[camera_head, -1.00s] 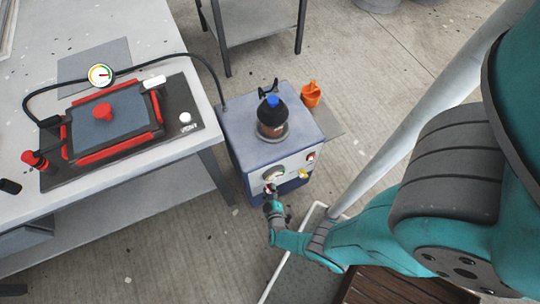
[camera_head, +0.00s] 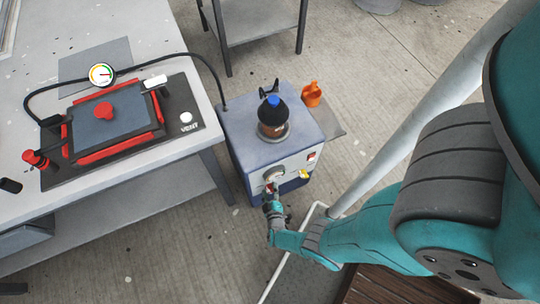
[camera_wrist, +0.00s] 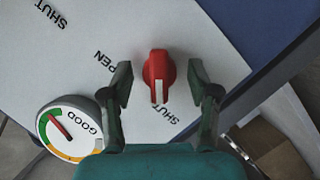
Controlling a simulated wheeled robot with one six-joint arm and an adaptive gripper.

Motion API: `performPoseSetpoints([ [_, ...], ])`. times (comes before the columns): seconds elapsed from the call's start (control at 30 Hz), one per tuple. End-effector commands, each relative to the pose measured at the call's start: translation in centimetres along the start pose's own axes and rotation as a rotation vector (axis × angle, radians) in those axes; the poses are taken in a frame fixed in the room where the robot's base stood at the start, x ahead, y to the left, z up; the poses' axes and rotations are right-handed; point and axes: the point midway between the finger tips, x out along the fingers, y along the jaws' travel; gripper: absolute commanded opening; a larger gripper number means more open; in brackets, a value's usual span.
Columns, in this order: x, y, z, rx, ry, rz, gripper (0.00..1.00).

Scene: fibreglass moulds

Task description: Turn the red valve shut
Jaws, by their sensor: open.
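The red valve (camera_wrist: 158,76) is a knob with a white mark on a pale panel in the wrist view. Its mark points down at a SHUT label; an OPEN label lies to its upper left. My gripper (camera_wrist: 159,70) is open, with one finger on each side of the valve and a visible gap on both sides. In the head view my gripper (camera_head: 271,196) is at the lower front of the blue-grey cabinet (camera_head: 240,137) and mostly covers the valve there.
A round gauge (camera_wrist: 70,128) marked GOOD sits below left of the valve. A bottle with a blue cap (camera_head: 272,118) and an orange cup (camera_head: 311,95) are on or beside the cabinet top. The table (camera_head: 180,150) with the red-edged mould (camera_head: 112,130) stands left.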

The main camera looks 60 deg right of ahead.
Motion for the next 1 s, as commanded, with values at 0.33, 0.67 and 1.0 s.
performPoseSetpoints([
  [0.33, -1.5, -0.1, 0.0, -0.001, 0.005, -0.001, 0.60],
  [0.67, -4.2, -0.1, -0.1, 0.000, 0.006, -0.002, 0.60],
  [1.0, -6.7, -0.1, -0.1, 0.000, 0.005, -0.002, 0.60],
])
